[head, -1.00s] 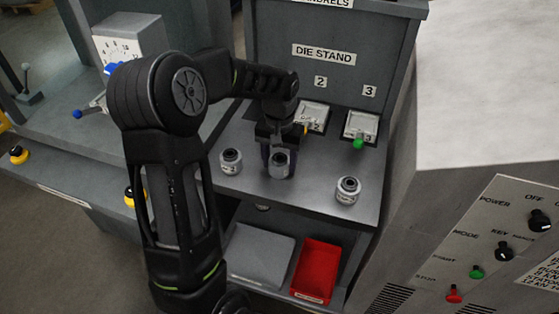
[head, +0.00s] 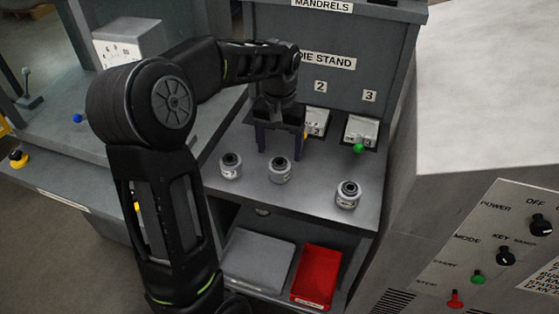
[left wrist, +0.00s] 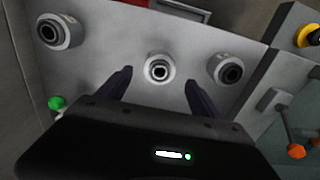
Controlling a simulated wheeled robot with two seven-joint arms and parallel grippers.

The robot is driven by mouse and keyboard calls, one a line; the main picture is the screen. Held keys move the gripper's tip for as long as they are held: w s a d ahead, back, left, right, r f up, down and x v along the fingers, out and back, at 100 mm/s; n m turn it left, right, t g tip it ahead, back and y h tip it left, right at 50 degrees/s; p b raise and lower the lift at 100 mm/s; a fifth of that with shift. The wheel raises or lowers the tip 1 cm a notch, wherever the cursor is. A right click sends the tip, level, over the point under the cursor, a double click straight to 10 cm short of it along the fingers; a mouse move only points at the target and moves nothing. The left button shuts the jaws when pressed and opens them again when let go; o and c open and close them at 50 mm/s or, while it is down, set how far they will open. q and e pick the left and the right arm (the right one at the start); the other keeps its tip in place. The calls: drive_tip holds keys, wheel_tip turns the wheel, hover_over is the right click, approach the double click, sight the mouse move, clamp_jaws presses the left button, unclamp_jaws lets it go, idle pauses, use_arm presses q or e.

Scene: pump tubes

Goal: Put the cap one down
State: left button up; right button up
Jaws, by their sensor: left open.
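Three short grey cylindrical pieces with dark centres stand upright on the grey shelf (head: 310,192) of the die stand. The middle piece (head: 279,171) stands alone, just below my left gripper (head: 280,152). The others are the left piece (head: 231,167) and the right piece (head: 348,195). I cannot read which is cap one. My left gripper is open and empty, its fingers spread apart above and behind the middle piece. In the left wrist view the middle piece (left wrist: 159,69) shows between the fingertips, not touched. My right gripper is not in view.
Two plates with a yellow and a green knob (head: 358,148) sit under labels 2 and 3 at the back. A red bin (head: 318,276) and a grey tray (head: 258,258) lie below. A control cabinet (head: 480,240) stands at the right.

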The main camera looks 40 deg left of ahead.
use_arm(q)
wheel_tip(320, 180, up, 5)
drive_tip(key=shift+r, duration=0.1)
drive_tip(key=shift+o, duration=0.3)
idle(0.4)
drive_tip(key=n+t+y+b, duration=0.2)
drive_tip(key=n+y+b, duration=0.2)
drive_tip(key=n+b, duration=0.5)
hover_over(281, 166)
drive_tip(key=d, duration=0.2)
drive_tip(key=f, duration=0.3)
drive_tip(key=s+f, duration=0.1)
drive_tip(key=f, duration=0.1)
drive_tip(key=shift+f, duration=0.15)
drive_tip(key=shift+x, duration=1.3)
